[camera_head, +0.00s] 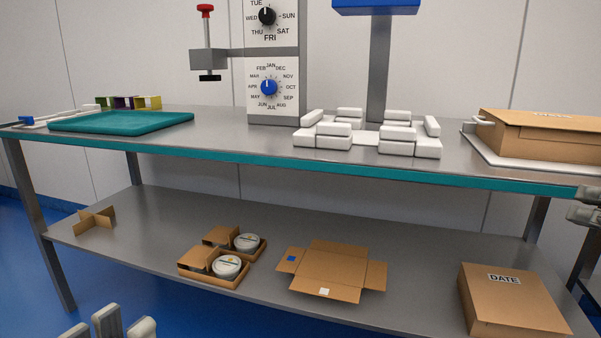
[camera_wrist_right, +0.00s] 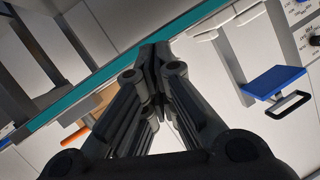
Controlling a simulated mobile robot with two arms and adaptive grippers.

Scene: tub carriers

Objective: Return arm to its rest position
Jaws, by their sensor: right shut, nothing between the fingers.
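My right gripper (camera_head: 585,207) shows only in part at the right edge of the head view, just in front of the right end of the bench. In the right wrist view its fingers (camera_wrist_right: 152,58) are together, with nothing between them. My left gripper (camera_head: 110,323) shows only as grey tips at the bottom left of the head view, in front of the lower shelf. Most of it is cut off, so its opening is unclear.
The bench (camera_head: 262,143) carries a teal tray (camera_head: 120,121), white blocks (camera_head: 330,135), a dial post (camera_head: 275,53) and a carton (camera_head: 545,133). The lower shelf (camera_head: 150,230) holds an open box (camera_head: 330,268), two tub carriers (camera_head: 215,279) and a DATE box (camera_head: 510,305). Floor shows at left.

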